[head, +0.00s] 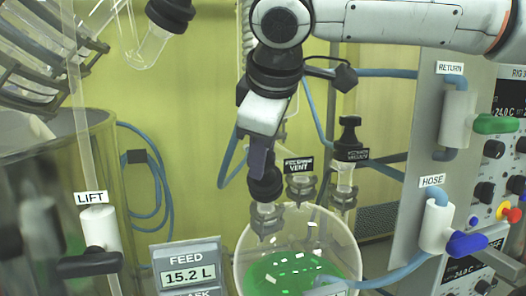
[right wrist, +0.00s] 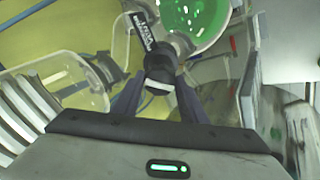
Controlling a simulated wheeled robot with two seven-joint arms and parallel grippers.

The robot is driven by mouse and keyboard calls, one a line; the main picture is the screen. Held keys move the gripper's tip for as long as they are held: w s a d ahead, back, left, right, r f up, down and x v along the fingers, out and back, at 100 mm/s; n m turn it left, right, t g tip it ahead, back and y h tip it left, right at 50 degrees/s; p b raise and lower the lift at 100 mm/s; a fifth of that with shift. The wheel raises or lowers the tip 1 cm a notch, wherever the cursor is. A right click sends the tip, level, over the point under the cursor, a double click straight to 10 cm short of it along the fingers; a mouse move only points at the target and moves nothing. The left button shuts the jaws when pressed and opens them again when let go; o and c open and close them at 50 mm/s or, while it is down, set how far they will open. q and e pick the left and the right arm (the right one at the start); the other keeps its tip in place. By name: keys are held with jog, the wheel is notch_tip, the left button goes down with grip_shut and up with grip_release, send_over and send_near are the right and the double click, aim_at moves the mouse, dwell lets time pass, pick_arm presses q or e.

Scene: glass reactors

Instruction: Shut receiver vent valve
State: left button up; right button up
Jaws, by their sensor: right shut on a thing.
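The receiver (head: 243,268) is a round glass vessel holding green liquid, with several clamped necks on top. My right gripper (head: 262,172) comes down from above and is shut on a black valve knob (head: 265,187) above the front-left neck. A small black label reading "VENT" (head: 299,165) stands just right of this knob. In the right wrist view the knob (right wrist: 160,62) sits between the two fingers (right wrist: 160,88), with a black label (right wrist: 142,31) beside it. The gripper covers part of the knob, and its turn position cannot be told. My left gripper is not in view.
A second black-knobbed valve (head: 349,134) with its own label stands close to the right. A control panel (head: 408,190) with hose fittings and coloured handles is further right. A "FEED" display (head: 186,268) and a "LIFT" valve (head: 100,228) stand left.

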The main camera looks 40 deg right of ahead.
jog(key=m, duration=0.4)
jog(key=shift+a+f+m+h, duration=0.1)
jog(key=shift+m+h, duration=0.3)
jog(key=m+h+b, duration=0.1)
jog(key=m, duration=0.3)
jog(key=shift+a+b, duration=0.1)
jog(key=shift+b, duration=0.2)
jog(key=shift+m, duration=0.3)
jog(key=o, duration=1.1)
jog(key=shift+c, duration=0.2)
jog(key=v, duration=1)
jog(key=shift+s, duration=0.15)
